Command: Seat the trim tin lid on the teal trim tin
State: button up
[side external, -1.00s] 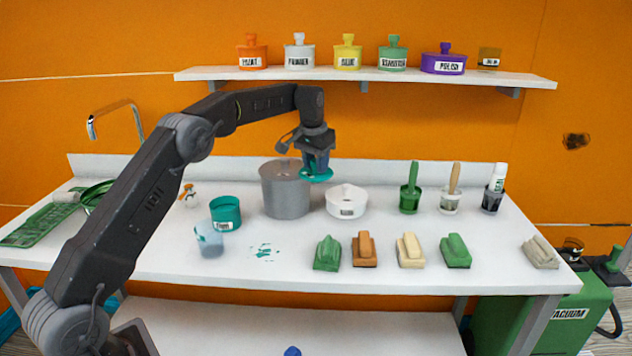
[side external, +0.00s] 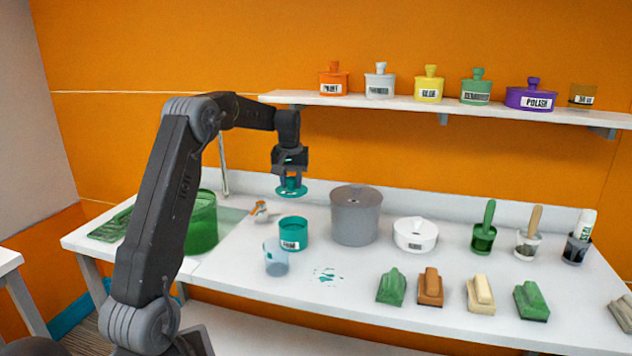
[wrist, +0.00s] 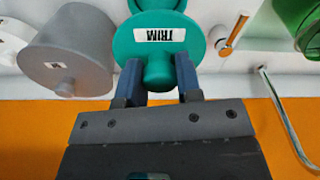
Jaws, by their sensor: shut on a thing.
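The teal trim tin (side external: 293,235) stands upright and open on the bench, with a label on its front. The teal trim tin lid (side external: 291,190) hangs roughly level, clear above the tin's rim in the side view. My gripper (side external: 291,177) is shut on the lid's knob. In the wrist view the lid (wrist: 138,46) shows its TRIM label, upside down, and its knob is between the two fingers of my gripper (wrist: 160,77). The lid hides most of what lies beyond it there, and a little teal shows at the top edge.
A grey lidded pot (side external: 356,218) stands right of the tin, with a white container (side external: 415,236) beyond it. A translucent cup (side external: 276,260) is close in front of the tin. A green bucket (side external: 201,225) and an orange-and-white item (side external: 259,210) are left. A tap (wrist: 287,120) rises nearby.

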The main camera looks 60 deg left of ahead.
aim_at(292, 189)
jog(key=shift+f, duration=2.55)
jog(key=shift+f, duration=2.55)
jog(key=o, duration=1)
